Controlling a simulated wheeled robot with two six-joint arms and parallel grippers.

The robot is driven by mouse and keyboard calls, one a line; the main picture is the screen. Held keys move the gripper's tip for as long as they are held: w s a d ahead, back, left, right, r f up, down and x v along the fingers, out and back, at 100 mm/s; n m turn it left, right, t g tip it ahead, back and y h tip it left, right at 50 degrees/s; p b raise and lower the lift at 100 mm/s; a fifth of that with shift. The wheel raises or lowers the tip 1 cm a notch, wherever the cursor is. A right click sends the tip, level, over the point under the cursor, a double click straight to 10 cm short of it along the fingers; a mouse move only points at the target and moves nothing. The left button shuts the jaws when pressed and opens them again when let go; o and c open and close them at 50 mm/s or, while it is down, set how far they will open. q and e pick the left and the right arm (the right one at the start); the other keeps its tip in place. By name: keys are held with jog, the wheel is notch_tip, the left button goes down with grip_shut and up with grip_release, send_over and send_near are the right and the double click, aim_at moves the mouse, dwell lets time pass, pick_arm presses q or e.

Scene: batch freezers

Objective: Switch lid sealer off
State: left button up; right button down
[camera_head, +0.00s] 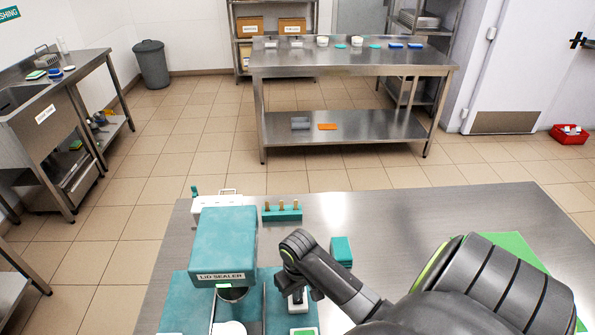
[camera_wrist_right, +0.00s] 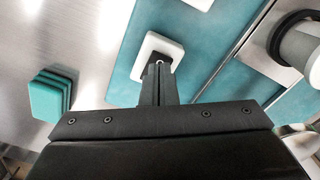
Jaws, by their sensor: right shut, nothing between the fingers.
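The lid sealer (camera_head: 224,240) is a teal machine with a labelled head, on the steel table in front of me. A white switch plate (camera_head: 297,306) sits on its teal base; the plate also shows in the right wrist view (camera_wrist_right: 172,46). My right gripper (camera_head: 293,297) is shut and empty, its fingertips at the plate. In the right wrist view the closed fingers (camera_wrist_right: 158,70) overlap the plate's middle and hide most of the switch. I cannot tell the switch's position or whether the fingertips touch it. My left gripper is not in view.
A stack of teal blocks (camera_head: 341,250) stands right of the gripper. A teal rack with wooden handles (camera_head: 283,211) stands behind the sealer. A green mat (camera_head: 513,247) lies at the right, partly behind my arm. The back middle of the table (camera_head: 400,213) is clear.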

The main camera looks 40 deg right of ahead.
jog(key=shift+f+b, duration=0.4)
jog(key=shift+f, duration=0.6)
dwell(0.4)
jog(key=shift+r, duration=0.1)
notch_tip(320, 180, up, 5)
jog(key=p, duration=0.6)
jog(key=shift+p, duration=0.3)
jog(key=shift+r, duration=0.95)
